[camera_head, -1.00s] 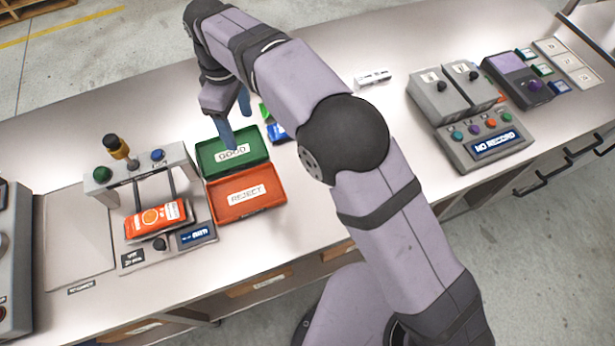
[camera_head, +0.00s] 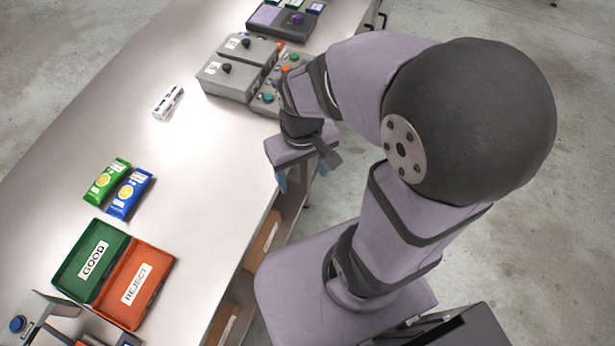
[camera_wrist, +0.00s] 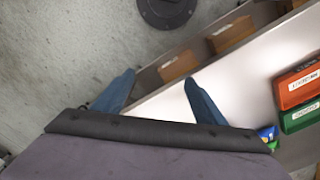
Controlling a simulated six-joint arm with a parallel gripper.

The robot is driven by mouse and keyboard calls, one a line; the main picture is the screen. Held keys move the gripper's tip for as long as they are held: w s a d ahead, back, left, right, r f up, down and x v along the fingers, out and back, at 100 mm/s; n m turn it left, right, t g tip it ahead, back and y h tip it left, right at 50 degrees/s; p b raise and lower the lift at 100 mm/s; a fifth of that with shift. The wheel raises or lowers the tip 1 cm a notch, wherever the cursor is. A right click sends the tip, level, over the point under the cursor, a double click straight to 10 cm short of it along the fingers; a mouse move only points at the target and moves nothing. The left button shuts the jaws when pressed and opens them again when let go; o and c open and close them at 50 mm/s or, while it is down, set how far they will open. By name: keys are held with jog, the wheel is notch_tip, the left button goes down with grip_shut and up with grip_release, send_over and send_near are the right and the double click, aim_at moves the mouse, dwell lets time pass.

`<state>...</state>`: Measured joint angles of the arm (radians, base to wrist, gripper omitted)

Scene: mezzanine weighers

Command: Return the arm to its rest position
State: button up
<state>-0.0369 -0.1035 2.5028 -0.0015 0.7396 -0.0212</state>
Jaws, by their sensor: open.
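My gripper (camera_head: 300,180) hangs at the front edge of the bench, by the grey control unit, with its blue fingers pointing down. It is open and empty; in the wrist view its two blue fingers (camera_wrist: 155,95) stand wide apart with nothing between them. My arm is folded back near my base, with the elbow high at the right of the head view.
The bench (camera_head: 190,180) holds a green GOOD tray (camera_head: 72,273), a red REJECT tray (camera_head: 152,298), a green packet (camera_head: 107,182), a blue packet (camera_head: 130,193), a small white block (camera_head: 168,101) and grey control boxes (camera_head: 228,79). Open floor (camera_head: 530,260) lies at right.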

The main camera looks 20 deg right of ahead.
jog(key=shift+s+d+f+m, duration=0.3)
jog(key=shift+s+d, duration=0.15)
jog(key=shift+s, duration=0.3)
jog(key=shift+f, duration=0.1)
notch_tip(320, 180, down, 16)
jog(key=b, duration=1.5)
jog(key=shift+r+b, duration=0.25)
jog(key=shift+b, duration=0.1)
jog(key=shift+r, duration=0.1)
